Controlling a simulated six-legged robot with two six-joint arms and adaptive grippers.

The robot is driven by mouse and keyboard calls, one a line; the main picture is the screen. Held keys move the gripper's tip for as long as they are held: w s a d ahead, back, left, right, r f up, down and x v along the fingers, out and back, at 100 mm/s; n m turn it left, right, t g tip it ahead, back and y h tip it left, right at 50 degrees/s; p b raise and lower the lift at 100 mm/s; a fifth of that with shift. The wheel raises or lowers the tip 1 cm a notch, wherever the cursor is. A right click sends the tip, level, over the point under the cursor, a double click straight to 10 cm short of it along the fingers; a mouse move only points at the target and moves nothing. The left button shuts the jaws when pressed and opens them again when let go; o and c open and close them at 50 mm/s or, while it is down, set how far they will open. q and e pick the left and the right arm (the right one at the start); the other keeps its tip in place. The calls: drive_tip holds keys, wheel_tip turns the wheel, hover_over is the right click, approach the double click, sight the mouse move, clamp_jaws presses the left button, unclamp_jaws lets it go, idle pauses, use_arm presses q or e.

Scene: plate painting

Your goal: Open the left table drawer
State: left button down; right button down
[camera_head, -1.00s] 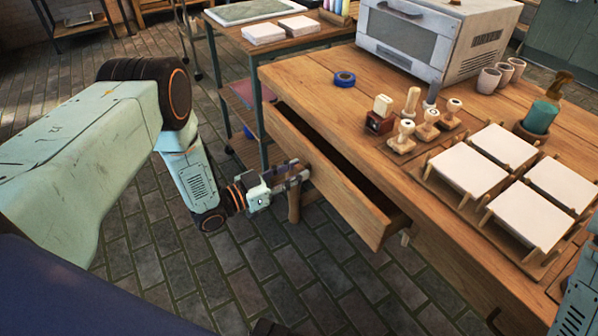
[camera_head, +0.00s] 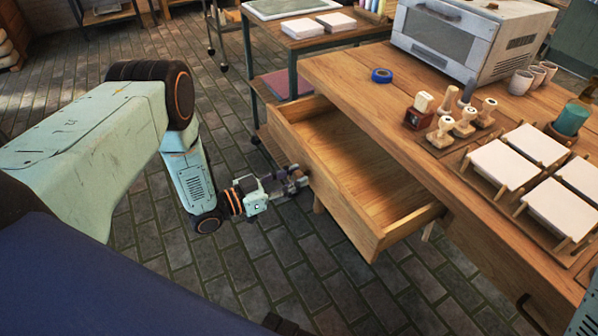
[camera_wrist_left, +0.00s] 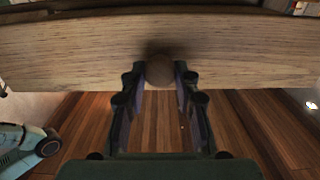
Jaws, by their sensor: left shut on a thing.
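The left table drawer (camera_head: 352,190) is pulled well out of the wooden table, and its inside looks empty. My left gripper (camera_head: 299,176) is at the drawer's front. In the left wrist view the drawer front (camera_wrist_left: 80,48) spans the top, and the fingers of my left gripper (camera_wrist_left: 160,88) are shut on a round wooden knob (camera_wrist_left: 160,70). The knob is hidden behind the fingers in the head view. My right gripper is not in view; only a bit of my right arm shows at the lower right edge.
The wooden table (camera_head: 345,72) holds a blue tape roll (camera_head: 381,75), several stamps (camera_head: 464,122), white tiles on racks (camera_head: 503,163), cups and an oven (camera_head: 460,40). A metal-framed cart (camera_head: 300,38) stands behind the drawer. The brick floor (camera_head: 250,265) before the drawer is clear.

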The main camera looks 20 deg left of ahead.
use_arm(q)
drive_tip(key=shift+p+v, duration=0.6)
drive_tip(key=shift+v, duration=1.5)
drive_tip(key=shift+s+f, duration=0.1)
drive_tip(key=c, duration=1)
unclamp_jaws()
drive_tip(key=v, duration=1.2)
